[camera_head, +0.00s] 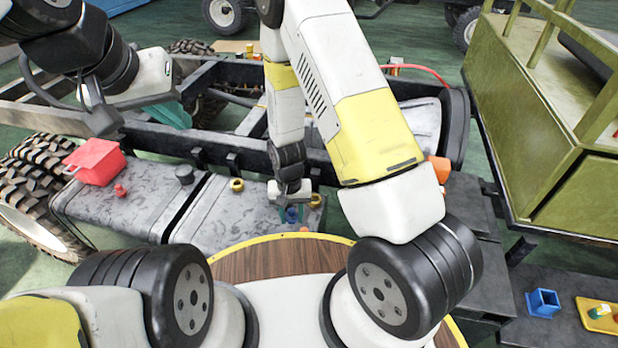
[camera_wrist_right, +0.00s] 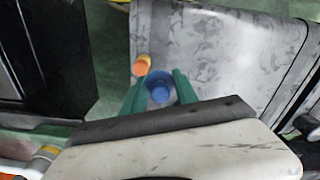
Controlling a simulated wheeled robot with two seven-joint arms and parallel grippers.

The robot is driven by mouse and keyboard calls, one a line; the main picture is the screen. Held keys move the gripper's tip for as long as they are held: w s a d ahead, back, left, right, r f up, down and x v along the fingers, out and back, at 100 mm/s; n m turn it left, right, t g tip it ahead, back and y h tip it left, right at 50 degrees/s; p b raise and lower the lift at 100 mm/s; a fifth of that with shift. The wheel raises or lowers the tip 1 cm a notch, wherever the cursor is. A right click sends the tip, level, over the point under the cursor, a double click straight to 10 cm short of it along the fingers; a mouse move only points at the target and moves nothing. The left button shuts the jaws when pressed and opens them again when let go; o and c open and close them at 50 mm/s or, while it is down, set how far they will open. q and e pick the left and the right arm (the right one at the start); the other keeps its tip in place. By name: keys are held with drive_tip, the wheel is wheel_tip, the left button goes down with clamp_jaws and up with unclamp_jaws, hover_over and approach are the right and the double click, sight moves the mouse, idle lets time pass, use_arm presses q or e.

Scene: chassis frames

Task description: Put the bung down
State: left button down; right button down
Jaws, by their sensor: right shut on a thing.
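My right gripper (camera_head: 291,206) is shut on a blue bung (camera_head: 292,215) over the front right part of the grey tank (camera_head: 213,213). In the right wrist view the bung (camera_wrist_right: 161,94) sits between the green fingers of the right gripper (camera_wrist_right: 160,84). Whether its lower end touches the tank, I cannot tell.
On the tanks stand a red can (camera_head: 96,161), a small red plug (camera_head: 120,190), a black cap (camera_head: 184,174) and a brass ring (camera_head: 236,184). A large tyre (camera_head: 40,175) is at left. A green truck bed (camera_head: 540,130) blocks the right. A blue square socket (camera_head: 542,303) sits at lower right.

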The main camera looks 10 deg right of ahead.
hover_over(314, 194)
drive_tip(key=s, duration=0.2)
drive_tip(key=shift+s+a+f, duration=0.1)
drive_tip(key=shift+s+f, duration=0.05)
drive_tip(key=shift+f, duration=2.45)
drive_tip(key=shift+f, duration=0.15)
drive_tip(key=shift+f, duration=0.45)
drive_tip(key=c, duration=0.9)
unclamp_jaws()
drive_tip(key=shift+c, duration=0.2)
drive_tip(key=shift+f, duration=0.1)
drive_tip(key=shift+a, duration=0.1)
